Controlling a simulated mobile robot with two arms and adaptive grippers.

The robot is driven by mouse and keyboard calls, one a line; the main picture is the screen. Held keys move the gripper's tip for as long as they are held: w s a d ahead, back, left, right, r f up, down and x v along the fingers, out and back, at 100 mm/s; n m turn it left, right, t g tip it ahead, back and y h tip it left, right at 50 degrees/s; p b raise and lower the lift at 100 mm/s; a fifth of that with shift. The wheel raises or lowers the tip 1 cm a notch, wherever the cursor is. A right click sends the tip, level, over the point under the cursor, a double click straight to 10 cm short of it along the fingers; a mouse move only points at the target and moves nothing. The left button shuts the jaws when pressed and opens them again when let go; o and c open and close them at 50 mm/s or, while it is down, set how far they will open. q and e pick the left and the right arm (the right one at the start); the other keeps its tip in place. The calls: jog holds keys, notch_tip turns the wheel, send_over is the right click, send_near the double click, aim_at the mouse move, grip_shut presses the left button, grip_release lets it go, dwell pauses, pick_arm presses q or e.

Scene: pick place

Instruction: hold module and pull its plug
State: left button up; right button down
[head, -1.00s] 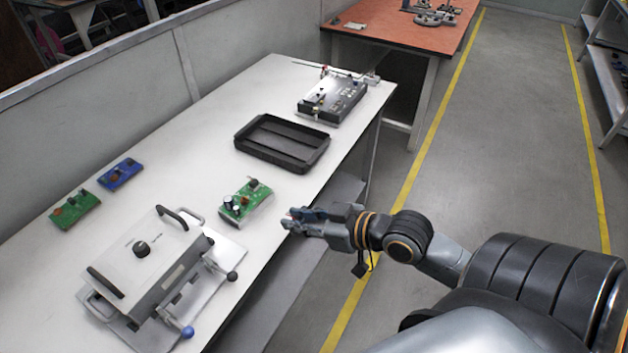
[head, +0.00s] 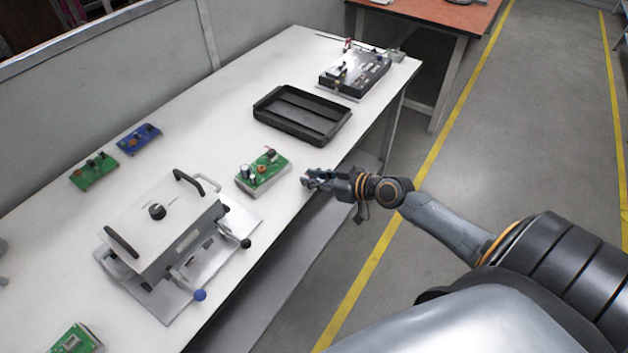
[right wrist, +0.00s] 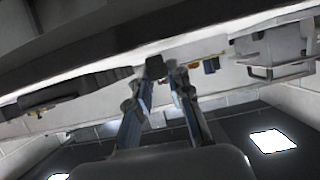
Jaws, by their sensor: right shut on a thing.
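In the head view, a dark box-shaped unit (head: 354,73) with connectors and small parts on top sits at the far end of the white table; I cannot tell whether it is the module, nor make out its plug. A green circuit board (head: 264,173) lies nearer, left of my right gripper (head: 314,178). That gripper is at the table's front edge, apart from the board. In the right wrist view its fingers (right wrist: 157,88) are closed on a small dark thing (right wrist: 155,67) at their tips, too unclear to name. My left gripper is not seen.
A black tray (head: 302,128) lies between board and unit. A grey lidded fixture (head: 165,225) with handles stands at the front left. Other boards, green (head: 94,172), blue (head: 139,138) and green (head: 73,341), lie at the left. White tabletop (head: 215,130) around them is free.

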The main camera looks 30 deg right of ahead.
jog(key=shift+f, duration=0.3)
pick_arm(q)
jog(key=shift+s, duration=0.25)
pick_arm(e)
jog(key=shift+f, duration=0.2)
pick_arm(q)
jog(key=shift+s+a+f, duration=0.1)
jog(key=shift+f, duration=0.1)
pick_arm(e)
jog(key=c, duration=1.2)
grip_release()
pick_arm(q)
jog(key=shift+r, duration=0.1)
pick_arm(e)
jog(key=shift+r, duration=0.15)
jog(key=shift+r, duration=0.1)
pick_arm(q)
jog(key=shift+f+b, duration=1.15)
jog(key=shift+b, duration=0.05)
pick_arm(e)
jog(key=shift+v, duration=5.95)
